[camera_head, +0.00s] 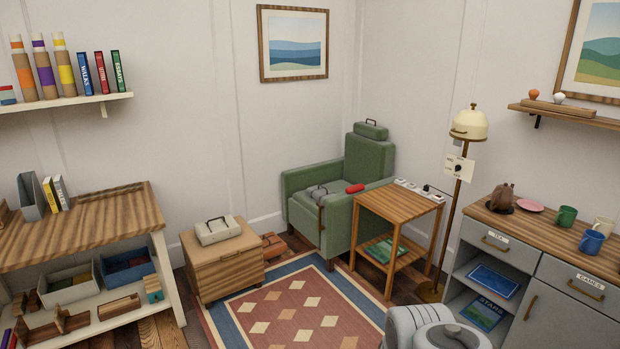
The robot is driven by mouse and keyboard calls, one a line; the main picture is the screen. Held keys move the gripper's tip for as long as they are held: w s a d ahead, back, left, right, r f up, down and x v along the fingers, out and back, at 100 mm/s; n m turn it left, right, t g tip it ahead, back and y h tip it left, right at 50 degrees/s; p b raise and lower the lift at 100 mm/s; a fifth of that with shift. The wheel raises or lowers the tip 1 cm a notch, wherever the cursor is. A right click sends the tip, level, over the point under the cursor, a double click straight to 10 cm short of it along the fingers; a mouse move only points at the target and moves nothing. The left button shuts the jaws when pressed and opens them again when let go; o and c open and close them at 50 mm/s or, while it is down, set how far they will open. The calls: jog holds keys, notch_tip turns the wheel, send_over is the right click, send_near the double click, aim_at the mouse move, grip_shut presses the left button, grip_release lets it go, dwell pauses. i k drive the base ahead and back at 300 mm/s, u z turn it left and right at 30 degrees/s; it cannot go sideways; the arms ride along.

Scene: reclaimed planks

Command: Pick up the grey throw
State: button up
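A small grey bundle (317,192) with a dark handle, which looks like the grey throw, lies on the seat of the green armchair (333,233), near its left arm. The chair's near side partly hides it. A brown strap-like piece hangs down the chair's front beside it. A paler cream-grey folded bundle (218,231) with a dark handle lies on the wooden chest. Pale rounded parts of my arm show at the bottom edge, right of centre, well in front of the chair. My gripper's fingers do not show.
A red roll (355,188) lies on the chair's right arm. A green handled bundle (371,130) tops its back. The wooden chest (225,268) and slatted side table (396,213) flank the chair. A floor lamp (459,185) stands farther right. The patterned rug (290,312) is clear.

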aim_at(319, 192)
jog(key=z, duration=0.35)
jog(key=i, duration=2.3)
jog(key=u, duration=0.7)
jog(key=i, duration=1.8)
jog(key=u, duration=0.95)
jog(key=i, duration=0.3)
jog(key=u, duration=0.15)
